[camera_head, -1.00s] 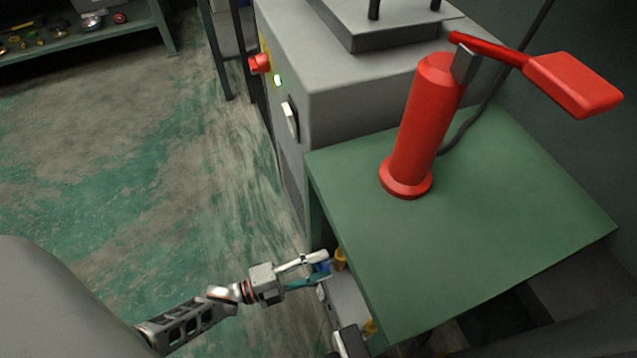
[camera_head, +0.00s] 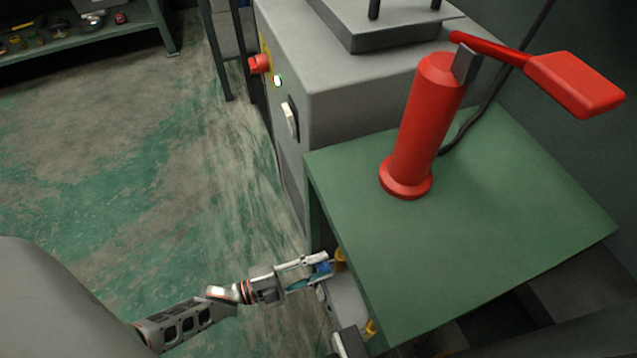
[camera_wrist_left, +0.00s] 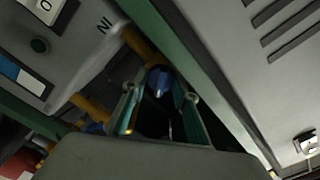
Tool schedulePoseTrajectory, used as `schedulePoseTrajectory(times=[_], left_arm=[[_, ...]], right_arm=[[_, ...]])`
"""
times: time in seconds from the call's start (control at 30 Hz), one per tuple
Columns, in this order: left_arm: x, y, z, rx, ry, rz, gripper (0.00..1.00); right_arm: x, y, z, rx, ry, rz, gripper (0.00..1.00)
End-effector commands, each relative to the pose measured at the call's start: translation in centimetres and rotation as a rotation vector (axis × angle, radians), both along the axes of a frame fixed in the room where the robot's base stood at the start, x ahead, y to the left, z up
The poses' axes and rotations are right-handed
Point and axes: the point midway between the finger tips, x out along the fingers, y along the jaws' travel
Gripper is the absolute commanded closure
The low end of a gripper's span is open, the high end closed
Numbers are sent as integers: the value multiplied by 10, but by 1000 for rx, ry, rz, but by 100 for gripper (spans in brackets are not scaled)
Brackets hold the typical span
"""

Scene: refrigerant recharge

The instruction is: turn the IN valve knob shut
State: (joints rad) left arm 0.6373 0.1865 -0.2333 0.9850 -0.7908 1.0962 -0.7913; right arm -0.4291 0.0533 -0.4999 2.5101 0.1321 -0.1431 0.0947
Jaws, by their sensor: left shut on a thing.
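The IN valve knob is a blue knob (camera_wrist_left: 159,80) in the left wrist view, between my two fingers. It sits on brass-coloured pipework beside a grey unit (camera_wrist_left: 75,45) with a label that appears as "NI". My left gripper (camera_wrist_left: 160,92) is shut on the knob, with one teal finger on each side. In the head view my left gripper (camera_head: 323,269) reaches in from the lower left to the green table's left edge. There the knob shows only as a small patch of blue, mostly hidden by the fingers. My right gripper is not in view.
A green table (camera_head: 500,230) carries a red cylinder with a lever (camera_head: 425,125) and overhangs the valve area. A grey cabinet (camera_head: 370,95) stands behind it. A brass fitting (camera_head: 340,259) is close beside my fingers.

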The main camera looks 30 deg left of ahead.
Motion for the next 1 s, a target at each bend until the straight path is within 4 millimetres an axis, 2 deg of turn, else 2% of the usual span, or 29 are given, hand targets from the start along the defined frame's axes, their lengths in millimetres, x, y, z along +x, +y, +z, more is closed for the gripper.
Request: schedulePoseTrajectory(times=[0.07,0.1,0.13,0.53,1.0], left_arm=[[-1,0,0,0,0,0,93],[-1,0,0,0,0,0,64],[-1,0,0,0,0,0,57],[-5,6,0,2,0,2,57],[-56,43,-1,1,3,0,57]], right_arm=[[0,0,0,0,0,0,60],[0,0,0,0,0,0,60],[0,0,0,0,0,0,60],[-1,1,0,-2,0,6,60],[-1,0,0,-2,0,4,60]])
